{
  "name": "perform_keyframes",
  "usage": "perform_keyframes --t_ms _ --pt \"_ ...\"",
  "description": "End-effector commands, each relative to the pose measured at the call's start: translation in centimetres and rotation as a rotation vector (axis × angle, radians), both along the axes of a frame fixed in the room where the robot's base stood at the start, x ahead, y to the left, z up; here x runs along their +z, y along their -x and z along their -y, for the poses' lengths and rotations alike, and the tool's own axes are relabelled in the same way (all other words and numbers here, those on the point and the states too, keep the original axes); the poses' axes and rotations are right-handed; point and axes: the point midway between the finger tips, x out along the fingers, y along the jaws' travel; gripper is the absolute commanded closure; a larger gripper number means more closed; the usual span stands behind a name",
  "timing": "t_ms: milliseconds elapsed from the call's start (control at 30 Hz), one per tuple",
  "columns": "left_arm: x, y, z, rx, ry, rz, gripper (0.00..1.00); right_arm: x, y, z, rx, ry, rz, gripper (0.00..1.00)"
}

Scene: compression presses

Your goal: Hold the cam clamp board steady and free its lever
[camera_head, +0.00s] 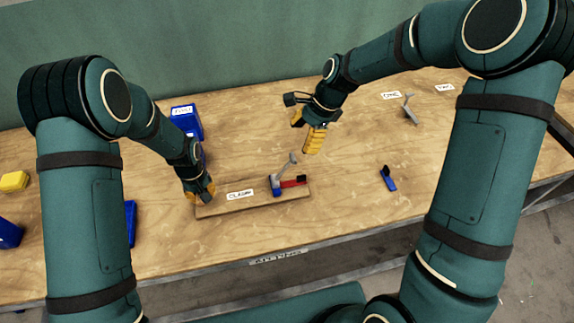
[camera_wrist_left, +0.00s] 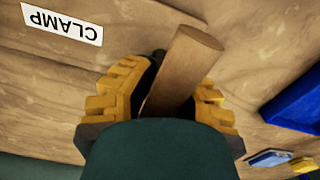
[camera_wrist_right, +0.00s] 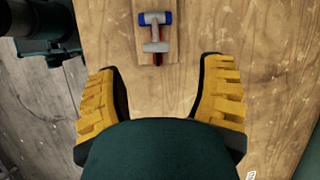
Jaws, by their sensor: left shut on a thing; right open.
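The cam clamp board (camera_head: 222,207) is a flat wooden strip with a CLAMP label, lying near the front of the table. On its right half is a clamp with a blue base (camera_head: 275,188), a red bar with a black tip (camera_head: 292,182) and a grey lever (camera_head: 286,165) tilted up. My left gripper (camera_head: 200,193) is at the board's left end, shut on a wooden handle (camera_wrist_left: 187,60). My right gripper (camera_head: 308,128) is open and empty, above and behind the clamp. The clamp's lever (camera_wrist_right: 155,32) also shows ahead of it in the right wrist view.
Blue bins (camera_head: 186,120) stand at the back left. A yellow block (camera_head: 14,181) lies at the far left. A small blue item with a black top (camera_head: 388,178) lies right of the board. A grey part (camera_head: 410,110) stands at the back right. Table between these is clear.

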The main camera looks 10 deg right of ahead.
Motion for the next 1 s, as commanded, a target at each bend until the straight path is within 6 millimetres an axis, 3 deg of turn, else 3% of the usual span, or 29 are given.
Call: perform_keyframes --t_ms 133,267,1000 --pt "0.0 0.0 0.0 0.000 0.000 0.001 1.00 1.3 0.2 1.0 -0.069 0.003 -0.059 0.31" --pt "0.0 0.0 0.0 0.000 0.000 0.001 1.00 1.0 0.3 1.0 -0.085 0.004 -0.077 0.31" --pt "0.0 0.0 0.0 0.000 0.000 0.000 1.00 -7.6 0.3 -2.6 -0.082 0.004 -0.076 0.31"
